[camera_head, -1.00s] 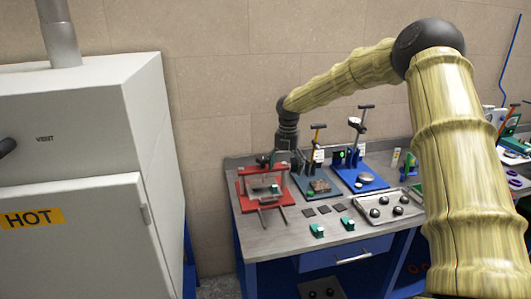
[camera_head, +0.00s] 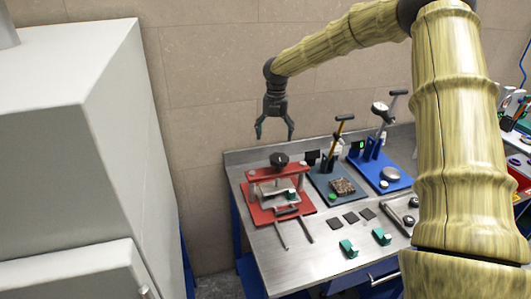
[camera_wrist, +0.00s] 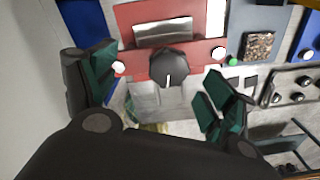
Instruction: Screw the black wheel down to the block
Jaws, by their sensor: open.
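The black wheel (camera_head: 279,159) sits on top of the red press frame (camera_head: 283,174) at the back left of the metal bench. In the wrist view the wheel (camera_wrist: 169,66) lies below and between my fingers, a white mark on its front. The block under it is hard to make out; a pale part shows inside the frame. My gripper (camera_head: 275,134) hangs above the press, pointing down, its fingers spread and empty, apart from the wheel. Its green-padded fingers (camera_wrist: 160,97) also show in the wrist view.
A blue-grey press (camera_head: 341,187) with a yellow lever and a blue gauge stand (camera_head: 382,172) stand to the right. Green-and-white pieces (camera_head: 348,248) and dark squares lie in front. A large white oven (camera_head: 75,140) stands at left. The wall is close behind the bench.

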